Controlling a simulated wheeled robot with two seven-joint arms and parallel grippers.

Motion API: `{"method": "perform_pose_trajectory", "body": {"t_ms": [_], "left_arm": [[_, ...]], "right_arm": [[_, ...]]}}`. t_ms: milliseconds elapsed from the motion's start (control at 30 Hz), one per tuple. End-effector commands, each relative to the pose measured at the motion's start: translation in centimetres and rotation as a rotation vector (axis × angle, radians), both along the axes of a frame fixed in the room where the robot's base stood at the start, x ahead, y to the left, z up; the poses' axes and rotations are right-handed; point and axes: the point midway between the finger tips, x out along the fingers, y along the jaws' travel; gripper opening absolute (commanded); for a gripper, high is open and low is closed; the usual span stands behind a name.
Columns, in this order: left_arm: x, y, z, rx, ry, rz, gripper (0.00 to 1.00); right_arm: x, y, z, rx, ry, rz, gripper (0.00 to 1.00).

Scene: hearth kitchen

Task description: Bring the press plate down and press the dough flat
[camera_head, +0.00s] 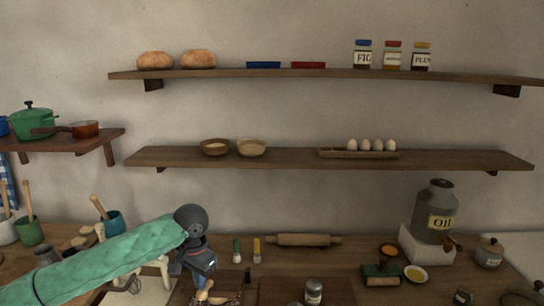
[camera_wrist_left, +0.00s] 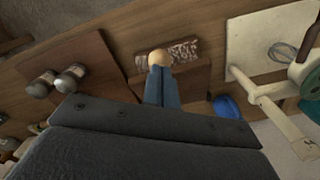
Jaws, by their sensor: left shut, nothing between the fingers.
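My left gripper (camera_head: 202,281) is low at the front of the counter in the head view, pointing down. In the left wrist view its blue fingers (camera_wrist_left: 161,88) are shut together with nothing between them. A pale tan rounded thing (camera_wrist_left: 159,58) lies right at the fingertips. I cannot tell whether it is a knob or dough, or whether the fingers touch it. Behind it is a mottled, dark-edged block (camera_wrist_left: 182,50) on a brown wooden board (camera_wrist_left: 196,83). I cannot clearly make out the press plate or the dough. My right gripper is not in view.
A white framed device (camera_wrist_left: 272,102) stands beside the board in the wrist view. Two jars (camera_wrist_left: 70,77) stand on another board (camera_wrist_left: 88,55). In the head view a rolling pin (camera_head: 304,240) lies behind, and an oil can (camera_head: 437,205) stands at right. Shelves run above.

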Motion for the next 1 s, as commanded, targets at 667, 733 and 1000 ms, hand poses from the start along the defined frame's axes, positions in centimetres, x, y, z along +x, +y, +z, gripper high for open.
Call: {"method": "perform_pose_trajectory", "body": {"t_ms": [667,733,1000], "left_arm": [[0.0,0.0,-1.1,0.0,0.001,0.0,0.0],[0.0,0.0,-1.3,0.0,0.002,0.0,0.0],[0.0,0.0,-1.7,0.001,0.001,0.0,0.0]], "right_arm": [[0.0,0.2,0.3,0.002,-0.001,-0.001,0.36],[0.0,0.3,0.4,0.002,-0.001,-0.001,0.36],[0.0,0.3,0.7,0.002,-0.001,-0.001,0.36]]}}
